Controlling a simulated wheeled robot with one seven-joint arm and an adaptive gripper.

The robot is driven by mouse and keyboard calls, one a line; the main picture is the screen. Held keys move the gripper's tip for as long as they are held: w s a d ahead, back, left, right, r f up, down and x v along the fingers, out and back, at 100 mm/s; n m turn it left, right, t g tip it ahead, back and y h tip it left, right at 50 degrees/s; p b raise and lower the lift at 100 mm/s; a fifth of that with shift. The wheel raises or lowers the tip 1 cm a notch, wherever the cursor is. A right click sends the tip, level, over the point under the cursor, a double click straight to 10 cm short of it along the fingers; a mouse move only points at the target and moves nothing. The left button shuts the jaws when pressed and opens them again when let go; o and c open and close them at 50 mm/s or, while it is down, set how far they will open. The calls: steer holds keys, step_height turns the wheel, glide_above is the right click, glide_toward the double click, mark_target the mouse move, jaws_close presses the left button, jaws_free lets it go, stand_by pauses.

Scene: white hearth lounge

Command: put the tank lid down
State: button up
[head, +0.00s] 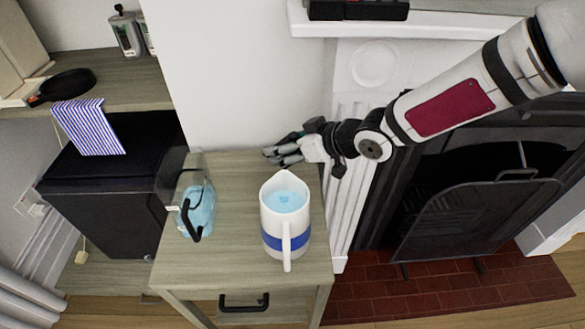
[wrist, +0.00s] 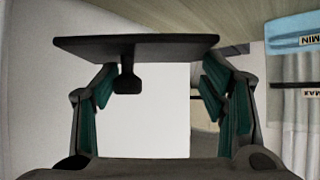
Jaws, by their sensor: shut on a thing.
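My gripper (head: 283,151) reaches in from the right above the back of the small wooden cabinet. In the wrist view, my gripper (wrist: 160,82) has its teal-padded fingers spaced apart at either side of the dark flat tank lid (wrist: 150,45), shut on it. A small dark knob shows on the lid. In the head view I cannot clearly make out the lid. The clear tank (head: 181,178) stands on the cabinet's left side, with blue water and a black handle. Part of the tank, with MIN and MAX labels, shows in the wrist view (wrist: 285,68).
A white jug (head: 272,219) with a blue band and blue liquid stands on the cabinet top (head: 236,180), right of the tank. The back of the top is bare. A wall is behind, a black box (head: 115,200) left, and a fireplace (head: 460,190) right.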

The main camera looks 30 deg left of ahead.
mark_target(288, 175)
steer(key=shift+f+b, duration=0.95)
steer(key=shift+f, duration=2.4)
steer(key=shift+f, duration=0.15)
steer(key=o, duration=1.1)
steer(key=shift+o, duration=0.2)
steer(key=shift+d+r, duration=0.25)
steer(key=shift+r, duration=0.05)
steer(key=p+v, duration=0.3)
steer(key=v, duration=0.8)
steer(key=shift+d+p, duration=0.15)
steer(key=shift+p, duration=0.25)
steer(key=shift+s+r, duration=0.1)
